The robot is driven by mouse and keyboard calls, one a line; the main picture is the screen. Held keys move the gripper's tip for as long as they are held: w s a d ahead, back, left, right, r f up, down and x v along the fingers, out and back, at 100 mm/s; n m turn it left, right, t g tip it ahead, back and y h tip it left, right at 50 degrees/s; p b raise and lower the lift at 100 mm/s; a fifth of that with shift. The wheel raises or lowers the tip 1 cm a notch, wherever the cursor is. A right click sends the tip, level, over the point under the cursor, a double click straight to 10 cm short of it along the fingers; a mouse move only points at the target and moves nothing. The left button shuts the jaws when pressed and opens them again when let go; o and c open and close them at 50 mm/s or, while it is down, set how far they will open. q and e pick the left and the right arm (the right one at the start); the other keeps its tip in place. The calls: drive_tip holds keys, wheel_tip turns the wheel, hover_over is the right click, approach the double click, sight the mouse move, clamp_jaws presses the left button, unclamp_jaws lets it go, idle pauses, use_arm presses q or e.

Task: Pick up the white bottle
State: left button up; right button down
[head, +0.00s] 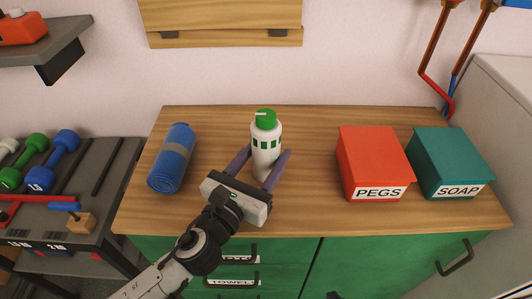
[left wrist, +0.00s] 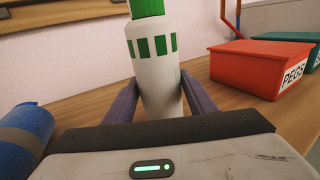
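The white bottle (head: 265,148) with a green cap and green squares stands upright on the wooden counter. It also shows large in the left wrist view (left wrist: 158,85). My left gripper (head: 268,152) reaches in from the lower left, its two purple-grey fingers on either side of the bottle. The fingers look spread a little wider than the bottle, one on each side; whether either touches it is hard to tell. The bottle's lower part is partly hidden by the gripper. I cannot make out my right gripper.
A blue rolled mat (head: 172,158) lies left of the bottle. A red PEGS box (head: 372,155) and a teal SOAP box (head: 449,155) stand to the right. A dumbbell rack (head: 85,205) is at the left. The wooden counter (head: 310,170) is clear between bottle and red box.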

sight(261, 124)
use_arm(q)
drive_tip(key=c, duration=1.1)
drive_tip(key=shift+r, duration=0.1)
clamp_jaws()
wheel_tip(261, 124, up, 9)
drive_tip(key=p, duration=0.3)
drive_tip(key=shift+r+p, duration=0.3)
drive_tip(key=shift+r, duration=0.25)
drive_tip(key=shift+f, duration=0.1)
